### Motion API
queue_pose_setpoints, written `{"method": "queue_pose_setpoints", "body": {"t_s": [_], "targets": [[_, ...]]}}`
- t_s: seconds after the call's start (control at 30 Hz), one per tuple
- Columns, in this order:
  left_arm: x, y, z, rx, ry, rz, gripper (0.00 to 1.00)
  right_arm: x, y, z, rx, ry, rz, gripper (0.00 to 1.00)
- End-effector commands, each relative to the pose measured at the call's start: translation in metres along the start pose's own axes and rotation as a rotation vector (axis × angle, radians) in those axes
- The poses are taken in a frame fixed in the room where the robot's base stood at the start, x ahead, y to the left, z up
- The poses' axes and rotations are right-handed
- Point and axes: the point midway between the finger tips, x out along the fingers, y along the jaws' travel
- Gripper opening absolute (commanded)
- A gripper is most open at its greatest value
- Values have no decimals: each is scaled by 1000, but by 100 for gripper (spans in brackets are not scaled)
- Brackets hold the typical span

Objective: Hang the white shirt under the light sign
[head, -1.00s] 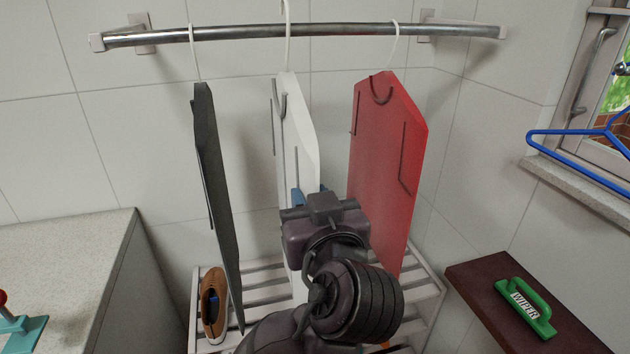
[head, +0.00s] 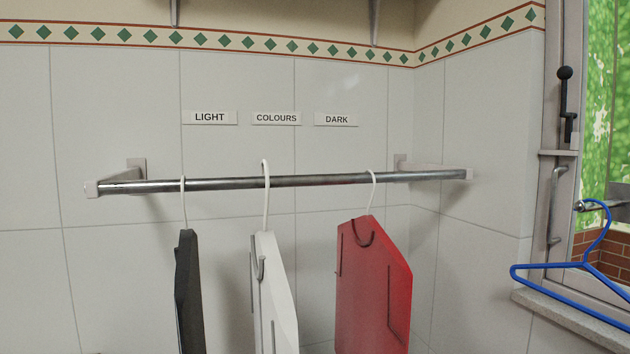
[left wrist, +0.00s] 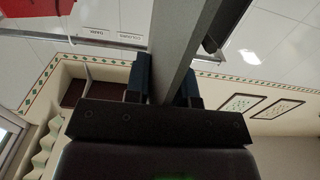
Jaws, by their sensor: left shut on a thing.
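The white shirt (head: 275,290) is a flat panel with a white hook, below the COLOURS sign (head: 277,118). Its hook top rises above the rail (head: 320,180); I cannot tell whether it is over the rail or in front. The LIGHT sign (head: 209,117) is at the left. A dark shirt (head: 188,290) hangs nearly below it. A red shirt (head: 373,285) hangs at the right, near the DARK sign (head: 336,119). In the left wrist view my left gripper (left wrist: 166,68) is shut on the pale panel of the white shirt (left wrist: 180,35). My right gripper is out of view.
A blue hanger (head: 580,275) hangs by the window at the right. The rail is bare left of the dark shirt and right of the red one. The dark shirt (left wrist: 225,25) is close beside the held panel in the left wrist view.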

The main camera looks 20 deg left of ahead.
Motion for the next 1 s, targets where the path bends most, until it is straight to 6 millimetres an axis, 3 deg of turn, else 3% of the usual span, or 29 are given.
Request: {"method": "queue_pose_setpoints", "body": {"t_s": [0.67,0.77,1.0], "targets": [[1,2,0,1,3,6,0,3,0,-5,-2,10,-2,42],[4,13,5,8,9,34,0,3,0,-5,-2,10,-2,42],[20,60,32,16,16,179,0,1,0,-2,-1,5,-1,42]]}}
